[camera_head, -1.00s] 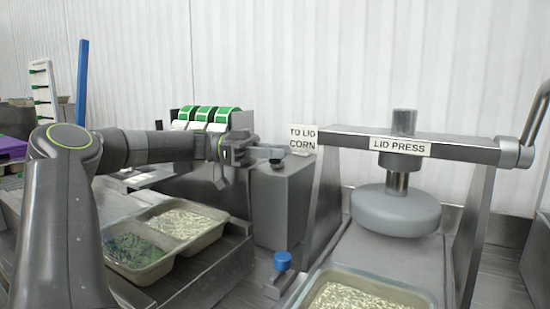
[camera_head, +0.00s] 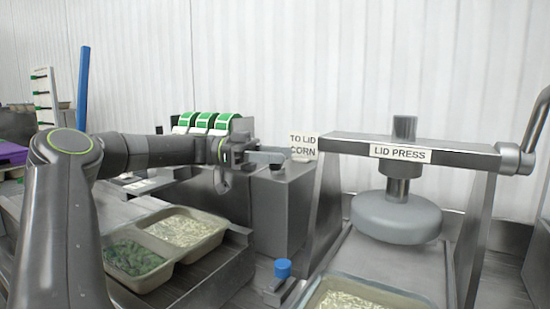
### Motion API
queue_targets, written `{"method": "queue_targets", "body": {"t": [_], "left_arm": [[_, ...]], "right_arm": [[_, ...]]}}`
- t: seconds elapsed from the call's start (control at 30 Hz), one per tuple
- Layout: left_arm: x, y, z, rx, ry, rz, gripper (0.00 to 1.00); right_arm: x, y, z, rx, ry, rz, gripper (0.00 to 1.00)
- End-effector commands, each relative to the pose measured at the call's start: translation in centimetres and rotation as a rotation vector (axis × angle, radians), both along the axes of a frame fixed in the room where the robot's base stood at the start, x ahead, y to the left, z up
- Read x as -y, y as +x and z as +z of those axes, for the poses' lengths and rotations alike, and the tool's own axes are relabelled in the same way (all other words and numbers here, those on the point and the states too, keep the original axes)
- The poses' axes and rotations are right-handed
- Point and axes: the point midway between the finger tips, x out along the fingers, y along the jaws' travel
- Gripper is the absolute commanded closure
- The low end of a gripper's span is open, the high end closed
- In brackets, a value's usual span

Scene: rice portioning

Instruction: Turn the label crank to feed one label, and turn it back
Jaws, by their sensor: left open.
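The label unit shows as a row of green-and-white labels (camera_head: 206,121) behind my left forearm, against the back wall. My left gripper (camera_head: 278,157) is open at the right of the labels, above a grey box (camera_head: 285,205). A small dark knob (camera_head: 277,167) shows just under the fingertips; I cannot tell whether it is the label crank's handle or whether the fingers touch it. The rest of the crank is hidden by my gripper and wrist. My right gripper is not in view.
The lid press (camera_head: 396,218) stands at the right with its lever (camera_head: 536,125). A two-part food tray (camera_head: 183,262) lies below my left arm, and another tray (camera_head: 360,282) is under the press. A sign (camera_head: 303,146) and a blue knob (camera_head: 283,268) are close by.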

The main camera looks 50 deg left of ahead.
Motion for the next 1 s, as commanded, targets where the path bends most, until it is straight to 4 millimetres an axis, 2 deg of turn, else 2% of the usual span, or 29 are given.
{"method": "queue_targets", "body": {"t": [0.23,0.4,0.63,1.0], "left_arm": [[0.0,0.0,5.0,0.004,0.005,0.001,0.57],[0.0,0.0,7.6,0.003,0.003,0.002,0.57],[0.0,0.0,9.2,0.002,0.001,0.001,0.57],[0.0,0.0,9.3,0.002,0.001,0.000,0.56]], "right_arm": [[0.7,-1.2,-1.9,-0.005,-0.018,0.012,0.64],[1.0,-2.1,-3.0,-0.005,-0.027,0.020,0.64],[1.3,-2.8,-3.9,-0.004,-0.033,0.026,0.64],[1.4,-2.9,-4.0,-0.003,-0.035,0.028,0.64]]}}
